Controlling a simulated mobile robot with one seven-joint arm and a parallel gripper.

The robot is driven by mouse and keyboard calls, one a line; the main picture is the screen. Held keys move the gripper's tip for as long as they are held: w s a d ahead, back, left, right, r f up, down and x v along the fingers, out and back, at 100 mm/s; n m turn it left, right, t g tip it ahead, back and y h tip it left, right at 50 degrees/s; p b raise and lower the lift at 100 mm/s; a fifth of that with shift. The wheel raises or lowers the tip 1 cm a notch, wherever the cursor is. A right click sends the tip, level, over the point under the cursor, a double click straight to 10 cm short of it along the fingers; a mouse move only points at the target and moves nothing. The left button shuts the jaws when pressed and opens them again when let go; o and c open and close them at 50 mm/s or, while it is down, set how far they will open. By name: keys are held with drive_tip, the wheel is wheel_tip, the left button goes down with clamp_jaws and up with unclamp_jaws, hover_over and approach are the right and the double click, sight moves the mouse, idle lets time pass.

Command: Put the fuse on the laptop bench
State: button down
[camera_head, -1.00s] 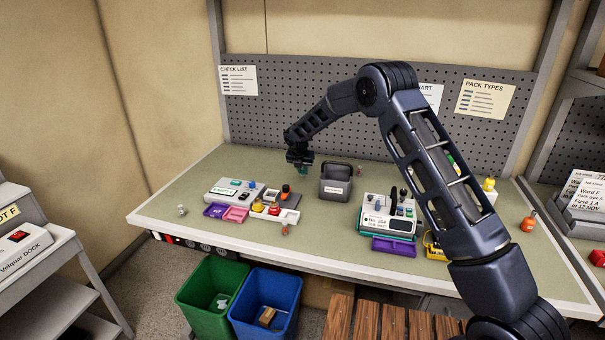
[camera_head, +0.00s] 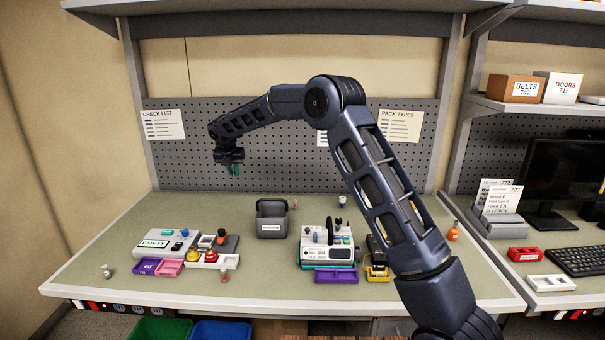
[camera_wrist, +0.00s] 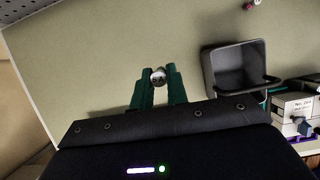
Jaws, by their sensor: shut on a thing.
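My gripper (camera_head: 235,170) is raised above the back left of the main bench (camera_head: 110,228). In the wrist view its teal fingers are shut on a small round-ended thing, which looks like the fuse (camera_wrist: 158,77); its face has a dark mark that I cannot read surely. The fuse cannot be made out in the head view. A second bench (camera_head: 493,270), with a dark screen (camera_head: 552,172) and a keyboard (camera_head: 580,262), stands at the right; it looks like the laptop bench, and my gripper is far from it.
A grey bin (camera_head: 271,224) stands below and right of my gripper. Pump units (camera_head: 327,252), coloured trays and small parts fill the front of the main bench. Red (camera_head: 525,254) and white (camera_head: 553,283) trays and a card holder (camera_head: 495,222) occupy the right bench.

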drive_tip(key=w+d+f+m+g+h, duration=0.1)
drive_tip(key=w+d+f+m+h, duration=0.3)
drive_tip(key=d, duration=0.7)
drive_tip(key=w+d+f+m+g+y, duration=0.1)
drive_tip(key=w+d+m+g, duration=0.1)
drive_tip(key=d+m, duration=0.65)
drive_tip(key=w+d+f+m+g+h, duration=0.1)
drive_tip(key=w+d+f+m+h, duration=0.2)
drive_tip(key=d, duration=0.9)
wheel_tip(320, 180, up, 8)
drive_tip(key=y, duration=0.2)
hover_over(540, 237)
drive_tip(key=a, duration=0.2)
drive_tip(key=shift+m+h, duration=0.25)
drive_tip(key=shift+h, duration=0.05)
drive_tip(key=f, duration=1.9)
drive_tip(key=shift+s+d+f, duration=0.1)
drive_tip(key=shift+s+f, duration=0.1)
drive_tip(key=shift+f, duration=0.15)
